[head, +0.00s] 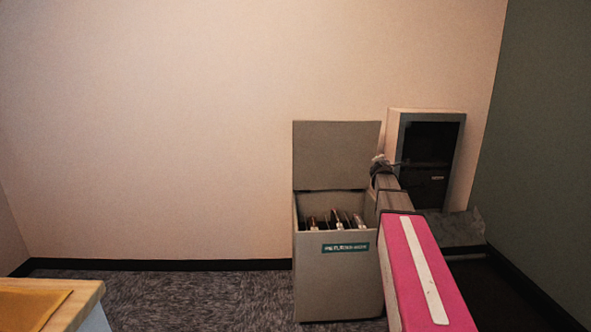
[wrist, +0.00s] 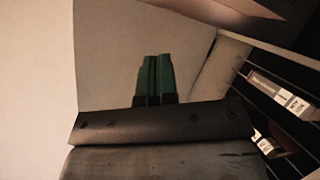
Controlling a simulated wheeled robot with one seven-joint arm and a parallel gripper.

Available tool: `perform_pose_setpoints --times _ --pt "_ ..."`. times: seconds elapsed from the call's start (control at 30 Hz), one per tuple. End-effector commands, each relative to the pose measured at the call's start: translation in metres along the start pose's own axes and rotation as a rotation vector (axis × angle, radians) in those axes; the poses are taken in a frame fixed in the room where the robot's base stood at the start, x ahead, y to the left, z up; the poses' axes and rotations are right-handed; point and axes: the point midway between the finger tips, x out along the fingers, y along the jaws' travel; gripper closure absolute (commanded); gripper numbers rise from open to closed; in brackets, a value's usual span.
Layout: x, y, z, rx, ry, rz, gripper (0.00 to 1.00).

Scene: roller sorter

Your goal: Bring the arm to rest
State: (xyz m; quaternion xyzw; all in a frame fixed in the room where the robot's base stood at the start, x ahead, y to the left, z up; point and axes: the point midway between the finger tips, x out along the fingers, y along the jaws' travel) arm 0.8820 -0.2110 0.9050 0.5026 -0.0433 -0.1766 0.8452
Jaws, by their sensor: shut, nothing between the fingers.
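My arm, with a pink link, reaches forward on the right of the head view. My gripper (head: 379,161) is at its far end, beside the right edge of a grey bin's raised lid and above bin level. In the wrist view my gripper (wrist: 154,58) shows two green fingers pressed together with nothing between them. The grey bin (head: 337,285) stands on the floor with its lid (head: 336,155) up. Several dark, upright items (head: 336,220) sit inside it; some also show at the right of the wrist view (wrist: 275,95).
A grey cabinet (head: 456,150) with a dark front stands behind my arm near the green wall (head: 550,150). A wooden-topped surface (head: 85,292) with an orange sheet (head: 30,305) is at lower left. Carpet (head: 190,295) between it and the bin is clear.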

Motion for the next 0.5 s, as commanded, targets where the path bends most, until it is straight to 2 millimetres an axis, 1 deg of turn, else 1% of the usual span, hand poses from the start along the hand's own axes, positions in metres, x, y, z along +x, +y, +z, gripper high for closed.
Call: perform_pose_setpoints --times 0.03,0.07,0.1,0.17,0.2,0.27,0.3,0.37,0.4,0.47,0.5 --pt "-0.024 -0.028 -0.018 0.118 0.003 -0.078 1.00" --pt "-0.033 -0.042 -0.027 0.189 0.002 -0.125 1.00" --pt "-0.046 -0.061 -0.039 0.280 -0.003 -0.188 1.00" --pt "-0.067 -0.089 -0.057 0.411 -0.012 -0.283 1.00" --pt "-0.082 -0.107 -0.069 0.494 -0.021 -0.348 1.00" --pt "-0.105 -0.132 -0.087 0.612 -0.039 -0.445 1.00" --pt "-0.121 -0.149 -0.099 0.687 -0.054 -0.512 1.00" --pt "-0.148 -0.172 -0.117 0.793 -0.080 -0.612 1.00" --pt "-0.166 -0.187 -0.128 0.862 -0.101 -0.680 1.00" --pt "-0.195 -0.207 -0.145 0.956 -0.136 -0.784 1.00" --pt "-0.214 -0.220 -0.156 1.015 -0.163 -0.853 1.00"
